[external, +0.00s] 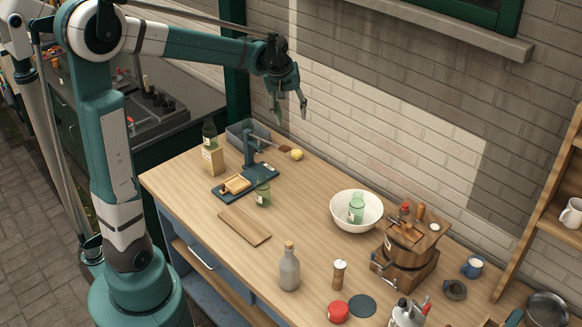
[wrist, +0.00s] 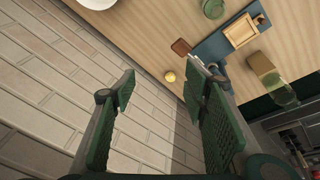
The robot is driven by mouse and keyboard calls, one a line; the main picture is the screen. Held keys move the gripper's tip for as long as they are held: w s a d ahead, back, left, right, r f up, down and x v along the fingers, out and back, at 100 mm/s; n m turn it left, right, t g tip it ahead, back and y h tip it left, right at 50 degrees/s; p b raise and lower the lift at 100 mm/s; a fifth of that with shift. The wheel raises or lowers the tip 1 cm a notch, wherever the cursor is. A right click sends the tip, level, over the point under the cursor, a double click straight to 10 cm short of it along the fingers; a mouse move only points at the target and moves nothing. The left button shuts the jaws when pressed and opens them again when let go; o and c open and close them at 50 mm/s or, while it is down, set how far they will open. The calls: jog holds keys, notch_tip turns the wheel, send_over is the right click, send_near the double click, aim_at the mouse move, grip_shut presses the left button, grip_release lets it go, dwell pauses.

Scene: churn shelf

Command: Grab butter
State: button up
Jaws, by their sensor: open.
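My gripper (external: 289,106) is open and empty, high above the back left of the table by the brick wall; its two green fingers also show wide apart in the wrist view (wrist: 160,82). I cannot tell for sure which thing is the butter.
A green glass (external: 263,195), a wooden board (external: 245,225), a white bowl (external: 345,211) and a wooden churn (external: 407,250) stand further along. The wall is close behind.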

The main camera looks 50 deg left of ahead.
jog(key=w+a+f+n+g, duration=0.2)
jog(key=w+a+f+n, duration=0.2)
jog(key=w+a+f, duration=0.7)
jog(key=n+g, duration=0.1)
jog(key=n, duration=0.2)
send_over(296, 150)
jog(key=shift+h, duration=0.3)
jog(key=f, duration=0.8)
jog(key=f+b, duration=0.1)
jog(key=f, duration=0.7)
jog(key=shift+s+d+f, duration=0.2)
jog(key=shift+w+a+f, duration=0.1)
jog(key=shift+a+f, duration=0.1)
jog(key=shift+f, duration=0.15)
jog(key=shift+f, duration=1.25)
jog(key=shift+f, duration=0.15)
jog(key=shift+f+p, duration=0.35)
jog(key=shift+f, duration=2.1)
jog(key=shift+c, duration=0.3)
jog(key=c, duration=0.9)
